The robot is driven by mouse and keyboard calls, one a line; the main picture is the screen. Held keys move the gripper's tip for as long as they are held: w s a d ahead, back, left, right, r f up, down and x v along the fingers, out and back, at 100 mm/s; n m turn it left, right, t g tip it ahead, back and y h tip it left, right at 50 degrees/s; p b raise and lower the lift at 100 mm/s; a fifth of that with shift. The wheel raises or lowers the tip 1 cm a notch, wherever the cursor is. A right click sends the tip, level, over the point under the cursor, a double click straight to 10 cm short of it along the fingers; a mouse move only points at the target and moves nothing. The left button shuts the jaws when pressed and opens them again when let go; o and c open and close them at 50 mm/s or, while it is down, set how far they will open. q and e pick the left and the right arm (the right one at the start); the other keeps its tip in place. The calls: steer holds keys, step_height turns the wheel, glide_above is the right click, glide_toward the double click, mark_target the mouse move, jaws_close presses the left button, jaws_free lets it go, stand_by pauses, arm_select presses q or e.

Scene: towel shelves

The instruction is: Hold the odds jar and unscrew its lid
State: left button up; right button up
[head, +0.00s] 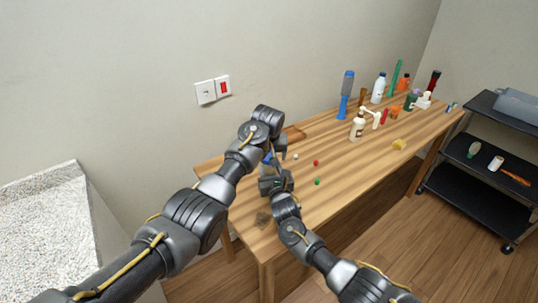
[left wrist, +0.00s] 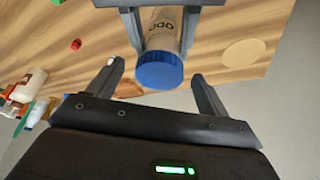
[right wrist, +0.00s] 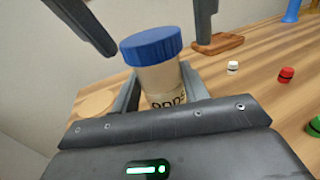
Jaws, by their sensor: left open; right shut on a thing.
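The odds jar (right wrist: 160,78) is a clear-sided jar with a beige look, dark lettering and a blue lid (right wrist: 152,46). It stands roughly upright between the fingers of my right gripper (right wrist: 160,88), which is shut on its body. In the left wrist view, the blue lid (left wrist: 159,72) lies between the spread fingers of my left gripper (left wrist: 157,72), with gaps on both sides. The left gripper is open and points down over the lid. The lid is on the jar. In the head view my arms hide most of the jar.
Small red (head: 316,163), green (head: 317,182) and white pieces lie on the wooden table (head: 340,170) right of the jar. A brown wooden board (right wrist: 218,44) and a pale round disc (right wrist: 97,104) are near. Bottles (head: 357,125) crowd the far end.

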arm_select(q)
steer(key=m+h, duration=0.1)
steer(key=m, duration=0.2)
steer(key=shift+a, duration=0.2)
steer(key=m+h, duration=0.1)
steer(key=m, duration=0.2)
steer(key=shift+w+a, duration=0.1)
steer(key=shift+a, duration=0.05)
steer(key=m+g+h, duration=0.1)
steer(key=m, duration=0.2)
steer(key=shift+w, duration=0.15)
steer(key=shift+w+a+m+g+h, duration=0.15)
steer(key=shift+m+g+h, duration=0.4)
steer(key=shift+m, duration=0.95)
